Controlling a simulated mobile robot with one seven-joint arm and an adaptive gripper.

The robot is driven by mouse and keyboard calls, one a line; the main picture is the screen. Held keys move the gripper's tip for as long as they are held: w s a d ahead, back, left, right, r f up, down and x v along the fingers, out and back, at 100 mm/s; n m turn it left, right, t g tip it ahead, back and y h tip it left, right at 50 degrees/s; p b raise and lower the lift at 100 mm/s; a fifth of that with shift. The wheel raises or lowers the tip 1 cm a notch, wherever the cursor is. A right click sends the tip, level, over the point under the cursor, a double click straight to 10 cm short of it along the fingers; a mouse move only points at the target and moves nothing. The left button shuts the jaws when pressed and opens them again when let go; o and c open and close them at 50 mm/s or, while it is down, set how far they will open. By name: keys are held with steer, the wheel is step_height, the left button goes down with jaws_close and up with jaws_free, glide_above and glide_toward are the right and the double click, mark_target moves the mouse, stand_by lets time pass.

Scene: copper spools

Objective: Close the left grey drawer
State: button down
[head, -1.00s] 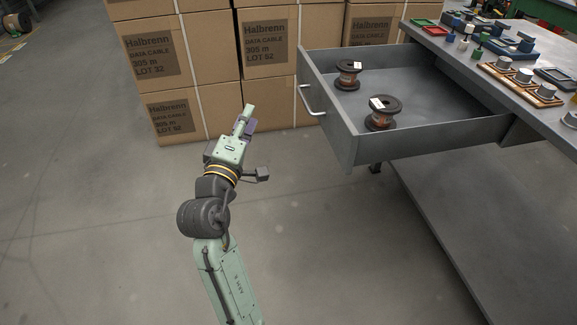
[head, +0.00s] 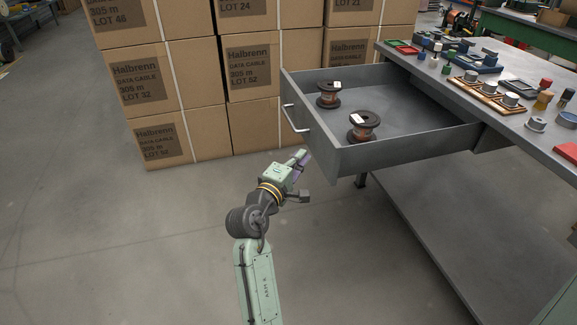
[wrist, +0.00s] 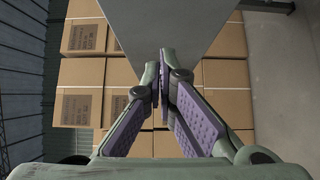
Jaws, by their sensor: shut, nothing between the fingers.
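The grey drawer (head: 400,140) is pulled far out of the grey workbench, toward the left in the head view. Its bar handle (head: 293,118) is on its left-facing front panel. Two copper spools lie inside, one (head: 329,94) near the back corner and one (head: 364,126) nearer the front side. My gripper (head: 304,158) is shut and empty, just below and in front of the drawer's near front corner. In the wrist view my gripper (wrist: 163,80) shows its purple pads together, with a grey panel above the fingertips. I cannot tell whether it touches the drawer.
Stacked cardboard boxes (head: 195,75) stand behind and left of the drawer. The workbench top (head: 470,75) holds trays, weights and small coloured parts. A lower shelf (head: 450,230) runs beneath the bench.

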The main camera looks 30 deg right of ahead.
mark_target(320, 146)
steer(key=shift+s+d, duration=0.3)
steer(key=shift+d, duration=0.5)
steer(key=shift+s+d, duration=0.25)
steer(key=shift+d, duration=0.55)
